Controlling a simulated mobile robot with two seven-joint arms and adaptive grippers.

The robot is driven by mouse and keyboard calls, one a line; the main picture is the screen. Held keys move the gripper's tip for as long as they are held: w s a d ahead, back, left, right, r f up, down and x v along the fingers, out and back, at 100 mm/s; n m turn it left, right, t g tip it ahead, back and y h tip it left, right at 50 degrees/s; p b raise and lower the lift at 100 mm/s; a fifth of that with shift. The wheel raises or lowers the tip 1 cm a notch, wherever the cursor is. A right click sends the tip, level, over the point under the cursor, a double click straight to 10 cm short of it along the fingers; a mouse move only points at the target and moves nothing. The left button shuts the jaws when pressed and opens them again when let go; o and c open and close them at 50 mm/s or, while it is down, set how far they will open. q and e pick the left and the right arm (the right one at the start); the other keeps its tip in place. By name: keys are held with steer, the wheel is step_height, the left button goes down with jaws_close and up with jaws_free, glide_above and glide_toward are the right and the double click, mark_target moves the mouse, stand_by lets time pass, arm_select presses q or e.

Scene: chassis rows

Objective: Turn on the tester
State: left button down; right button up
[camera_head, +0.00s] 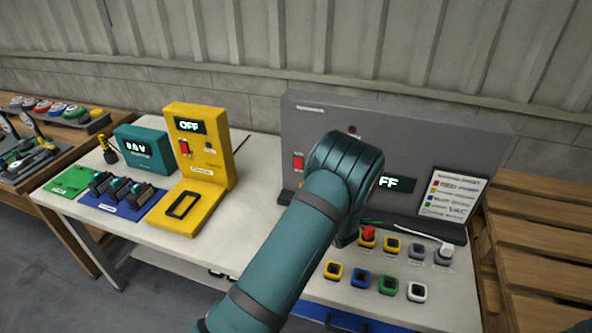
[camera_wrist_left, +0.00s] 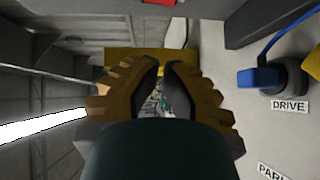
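A yellow unit (camera_head: 213,140) with an OFF display, a red rocker switch (camera_head: 184,147) and a flat base stands left of centre. A large grey cabinet (camera_head: 440,142) stands at the right with a red switch (camera_head: 298,162) and a display (camera_head: 393,184), partly hidden by my arm, reading "FF". I cannot read which one is labelled as tester. My left arm reaches up in front of the cabinet; its gripper is hidden in the head view. In the left wrist view my left gripper (camera_wrist_left: 164,65) has nothing visibly held; its fingertip gap is unclear. My right gripper is not in view.
Several coloured sockets (camera_head: 388,285) fill the right front of the table. A blue plug (camera_wrist_left: 259,79) sits by a DRIVE label (camera_wrist_left: 290,106). A teal meter (camera_head: 146,148), green board (camera_head: 74,180) and blue tray (camera_head: 115,205) stand left. A pallet stack (camera_head: 540,235) is at right.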

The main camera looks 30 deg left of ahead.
arm_select(q)
glide_toward(289, 162)
steer(key=s+a, duration=0.2)
steer(key=a, duration=0.1)
steer(key=shift+w+a+f, duration=0.1)
steer(key=shift+w+a, duration=0.15)
steer(key=shift+w, duration=0.85)
steer(key=shift+w+a+f, duration=0.1)
steer(key=shift+w+a, duration=0.15)
steer(key=shift+w, duration=0.8)
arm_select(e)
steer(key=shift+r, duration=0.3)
